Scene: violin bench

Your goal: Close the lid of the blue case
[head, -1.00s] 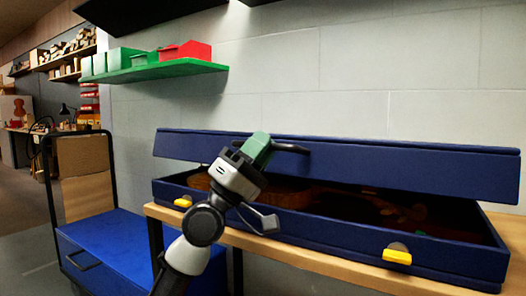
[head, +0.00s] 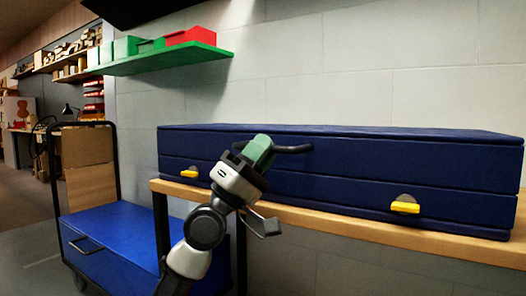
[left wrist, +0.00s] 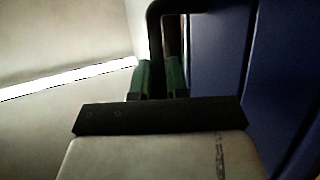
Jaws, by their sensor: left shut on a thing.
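The blue case (head: 350,180) lies on a wooden bench. Its lid (head: 400,160) is down, and its front edge meets the base with only a thin dark seam visible. A dark handle (head: 295,149) sticks out from the lid's front. My left gripper (head: 266,148) is at this handle, shut on it. In the left wrist view its green fingers (left wrist: 158,78) are on either side of the dark handle bar (left wrist: 153,30). Two yellow latches, left (head: 190,173) and right (head: 405,207), sit on the base's front. My right gripper is not in view.
The wooden bench edge (head: 350,228) runs below the case. A green shelf (head: 165,60) with green and red boxes hangs on the wall above.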

